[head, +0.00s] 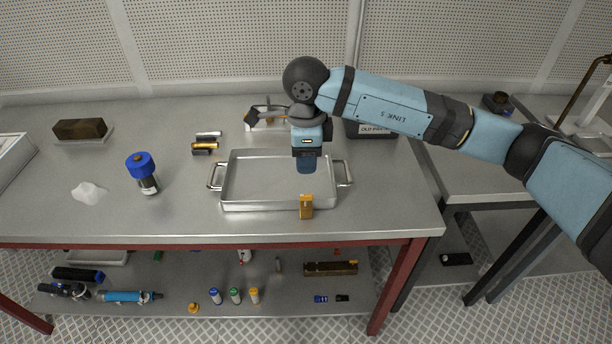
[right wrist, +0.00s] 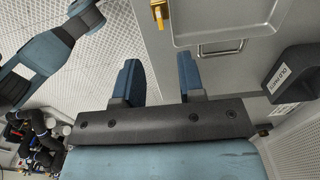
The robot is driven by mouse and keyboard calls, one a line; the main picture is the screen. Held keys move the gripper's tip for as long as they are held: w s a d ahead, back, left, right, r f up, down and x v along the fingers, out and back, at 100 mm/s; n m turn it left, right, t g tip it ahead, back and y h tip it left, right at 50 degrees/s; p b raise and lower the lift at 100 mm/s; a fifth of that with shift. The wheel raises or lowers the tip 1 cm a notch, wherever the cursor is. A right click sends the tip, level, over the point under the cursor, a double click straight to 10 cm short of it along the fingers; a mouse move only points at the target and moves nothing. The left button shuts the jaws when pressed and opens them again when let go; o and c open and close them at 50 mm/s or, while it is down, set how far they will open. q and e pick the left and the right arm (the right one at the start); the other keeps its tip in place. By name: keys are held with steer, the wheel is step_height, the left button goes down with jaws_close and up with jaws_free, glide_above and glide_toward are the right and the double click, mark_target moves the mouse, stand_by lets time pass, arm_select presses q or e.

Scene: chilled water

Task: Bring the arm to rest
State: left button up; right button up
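My right arm reaches in from the right in the head view, bent at a dark round joint. Its gripper (head: 307,168) points down over the metal tray (head: 230,204), near the tray's right half. In the right wrist view the two blue fingers (right wrist: 160,78) stand apart with nothing between them. The tray also shows at the top of the wrist view (right wrist: 178,34). A small yellow-orange block (head: 306,206) stands at the tray's front edge, apart from the gripper; it also shows in the wrist view (right wrist: 158,13). My left gripper is in neither view.
A blue-capped jar (head: 142,172), a white lump (head: 89,192) and a brown block (head: 80,129) are on the left of the bench. A dark labelled bin (head: 372,130) stands behind the arm. The lower shelf (head: 180,275) holds several small items. Bench front right is clear.

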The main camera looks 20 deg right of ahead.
step_height(320, 180, up, 2)
steer(key=shift+r, duration=0.1)
stand_by(0.4)
